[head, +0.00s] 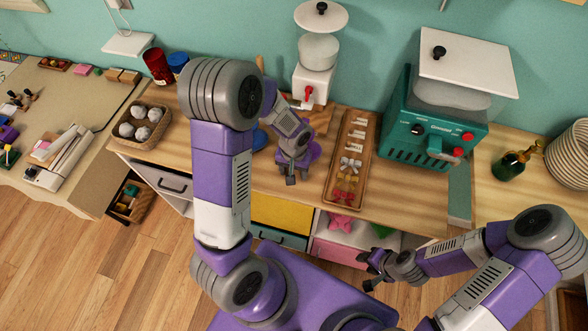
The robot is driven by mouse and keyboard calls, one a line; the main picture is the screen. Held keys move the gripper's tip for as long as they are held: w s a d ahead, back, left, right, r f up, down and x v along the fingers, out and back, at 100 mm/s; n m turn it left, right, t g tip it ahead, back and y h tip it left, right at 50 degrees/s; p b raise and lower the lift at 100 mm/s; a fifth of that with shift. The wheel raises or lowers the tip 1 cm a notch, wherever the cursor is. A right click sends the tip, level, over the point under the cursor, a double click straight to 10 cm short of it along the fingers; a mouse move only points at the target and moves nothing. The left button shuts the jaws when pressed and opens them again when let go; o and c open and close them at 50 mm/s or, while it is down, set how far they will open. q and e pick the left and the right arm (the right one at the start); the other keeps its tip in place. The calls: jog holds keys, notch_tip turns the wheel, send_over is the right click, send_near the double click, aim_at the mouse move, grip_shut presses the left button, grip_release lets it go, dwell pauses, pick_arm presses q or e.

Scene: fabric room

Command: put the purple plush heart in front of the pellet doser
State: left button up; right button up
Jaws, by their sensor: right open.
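A purple rounded shape (313,153), which looks like the plush heart, shows on the wooden counter, partly hidden behind my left gripper. My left gripper (291,179) points down over the counter just in front of it; whether its fingers are open or touch the heart cannot be told. The white dispenser with a red tap (314,82), a clear hopper and a lid, which seems to be the pellet doser, stands at the back of the counter behind the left gripper. My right gripper (369,272) is open and empty, low in front of the counter.
A wooden tray (338,185) of small parts lies right of the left gripper. A teal machine (405,138) with a hopper stands beyond it. A basket of white balls (159,106) sits left.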

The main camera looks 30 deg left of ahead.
pick_arm(q)
jog(key=shift+o, duration=0.4)
jog(key=shift+r, duration=0.3)
notch_tip(320, 180, up, 12)
jog(key=p, duration=0.3)
jog(key=shift+f, duration=0.15)
